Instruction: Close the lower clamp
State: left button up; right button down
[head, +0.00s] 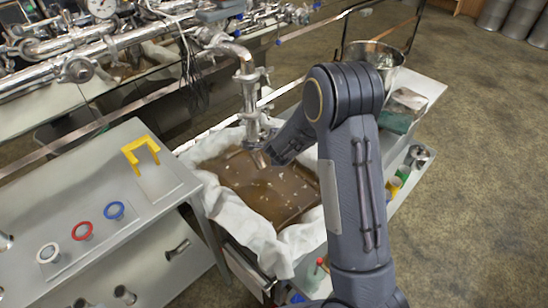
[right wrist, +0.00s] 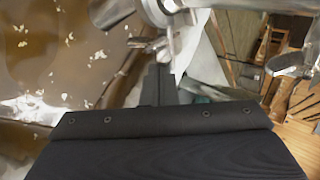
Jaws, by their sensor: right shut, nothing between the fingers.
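A shiny steel pipe (head: 250,97) bends down over a cloth-lined pan. An upper clamp (head: 252,75) sits on it below the bend, and the lower clamp (head: 262,134) sits near its bottom end. My right gripper (head: 268,156) is beside the pipe's lower end, just below the lower clamp, mostly hidden by my own arm. In the right wrist view my shut, empty fingers (right wrist: 160,80) point at a metal fitting with a small wing-like part (right wrist: 148,42). I cannot tell whether they touch it, or whether the lower clamp is open. My left gripper is not in view.
The pan's white cloth (head: 252,236) surrounds brown liquid (head: 262,188) with pale flecks. A grey bench (head: 95,185) at left holds a yellow bracket (head: 140,153) and coloured rings. A metal bucket (head: 375,58) stands behind my right arm. Open floor lies at right.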

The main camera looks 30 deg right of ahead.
jog(key=shift+w+d+n+y+b, duration=0.25)
jog(key=shift+w+d+n+b, duration=0.15)
jog(key=shift+w+b, duration=0.25)
jog(key=shift+w+d+n+y+b, duration=0.3)
jog(key=shift+w+d+b, duration=0.1)
jog(key=shift+w, duration=0.45)
jog(key=shift+s+a, duration=0.1)
